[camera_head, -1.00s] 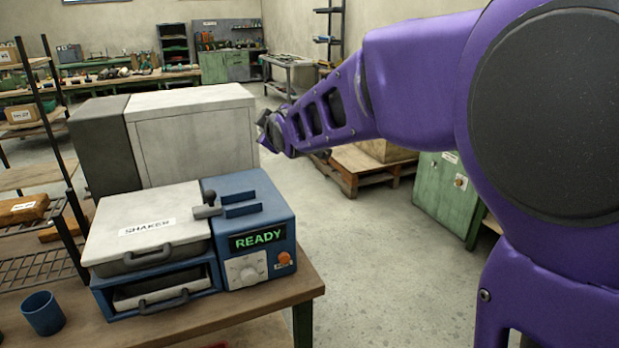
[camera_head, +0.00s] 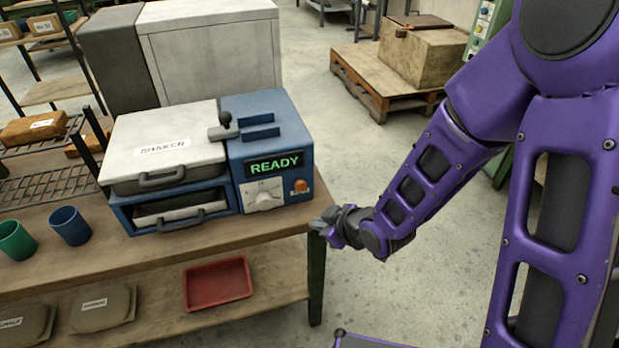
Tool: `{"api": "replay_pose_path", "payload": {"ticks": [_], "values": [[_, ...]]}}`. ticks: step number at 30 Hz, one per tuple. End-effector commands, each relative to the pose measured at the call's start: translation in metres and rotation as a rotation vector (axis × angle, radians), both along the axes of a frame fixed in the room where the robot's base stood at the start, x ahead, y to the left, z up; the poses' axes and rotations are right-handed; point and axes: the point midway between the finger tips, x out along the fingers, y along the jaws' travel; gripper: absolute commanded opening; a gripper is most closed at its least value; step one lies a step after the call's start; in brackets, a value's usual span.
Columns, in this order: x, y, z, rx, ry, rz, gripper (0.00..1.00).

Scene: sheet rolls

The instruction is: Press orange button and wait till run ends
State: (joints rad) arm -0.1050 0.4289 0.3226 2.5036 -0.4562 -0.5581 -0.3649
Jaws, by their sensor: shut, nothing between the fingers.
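The shaker (camera_head: 160,170) stands on the wooden table, with a white lid part labelled SHAKER on the left and a blue control box on the right. Its display (camera_head: 274,163) reads READY in green. The orange button (camera_head: 300,186) sits on the front of the blue box, below the display and right of a white dial (camera_head: 263,194). My gripper (camera_head: 318,226) is shut and empty. In the picture it is below and a little right of the button, near the table's right front corner, apart from the button. The fingertips are small and partly unclear.
The wooden table (camera_head: 200,244) carries a blue cup (camera_head: 69,226) and a green cup (camera_head: 16,240) at left. A red tray (camera_head: 218,284) lies on its lower shelf. Grey cabinets (camera_head: 215,52) stand behind.

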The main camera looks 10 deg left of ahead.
Motion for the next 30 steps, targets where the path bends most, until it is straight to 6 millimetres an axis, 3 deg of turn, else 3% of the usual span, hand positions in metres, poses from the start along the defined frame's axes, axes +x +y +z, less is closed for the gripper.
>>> {"api": "replay_pose_path", "payload": {"ticks": [14,30], "values": [[0.005,0.003,0.000,0.001,-0.001,0.004,0.00],[0.063,0.039,-0.001,0.001,-0.002,0.005,0.00]]}}
